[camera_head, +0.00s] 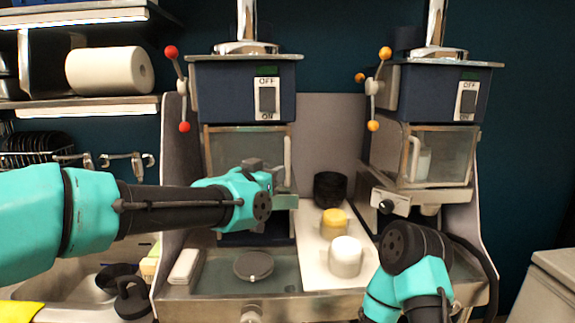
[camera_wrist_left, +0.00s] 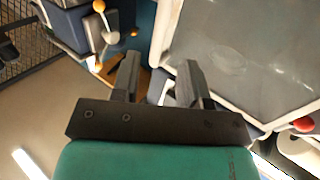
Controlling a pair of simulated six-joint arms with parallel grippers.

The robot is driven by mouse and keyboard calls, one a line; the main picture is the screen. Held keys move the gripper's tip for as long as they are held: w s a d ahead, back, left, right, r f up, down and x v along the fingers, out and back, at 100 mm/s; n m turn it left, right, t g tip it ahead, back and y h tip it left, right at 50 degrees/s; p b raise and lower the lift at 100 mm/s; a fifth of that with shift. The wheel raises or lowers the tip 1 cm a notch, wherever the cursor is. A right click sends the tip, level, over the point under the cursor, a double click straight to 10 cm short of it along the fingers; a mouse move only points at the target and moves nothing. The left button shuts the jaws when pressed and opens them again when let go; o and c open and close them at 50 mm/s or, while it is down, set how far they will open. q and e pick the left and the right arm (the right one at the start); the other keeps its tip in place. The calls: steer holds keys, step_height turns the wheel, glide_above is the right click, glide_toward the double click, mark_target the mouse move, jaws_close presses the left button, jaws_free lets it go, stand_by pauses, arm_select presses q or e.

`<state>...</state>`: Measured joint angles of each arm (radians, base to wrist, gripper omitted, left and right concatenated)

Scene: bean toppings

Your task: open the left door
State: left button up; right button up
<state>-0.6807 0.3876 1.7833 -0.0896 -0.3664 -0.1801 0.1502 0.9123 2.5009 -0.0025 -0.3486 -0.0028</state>
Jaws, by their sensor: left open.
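The left machine's door (camera_head: 233,148) is a framed glass panel that looks shut, with a pale upright handle (camera_head: 288,160) on its right side. My left gripper (camera_head: 272,177) is in front of the door's lower right part, close to the handle. My arm hides the door's lower middle. In the left wrist view the two dark fingers (camera_wrist_left: 159,78) are apart, with the glass panel (camera_wrist_left: 255,50) to their right. I cannot tell whether the handle lies between the fingers. Only part of my right arm shows, and its gripper is not in view.
The right machine (camera_head: 433,92) has a similar door (camera_head: 448,155). A black cup (camera_head: 330,189), a yellow-topped jar (camera_head: 334,222) and a white jar (camera_head: 345,257) stand between the machines. A paper roll (camera_head: 105,70) lies on the left shelf.

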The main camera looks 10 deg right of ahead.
mark_target(288, 180)
arm_select(q)
steer(key=x, duration=0.8)
jaws_close()
stand_by(0.5)
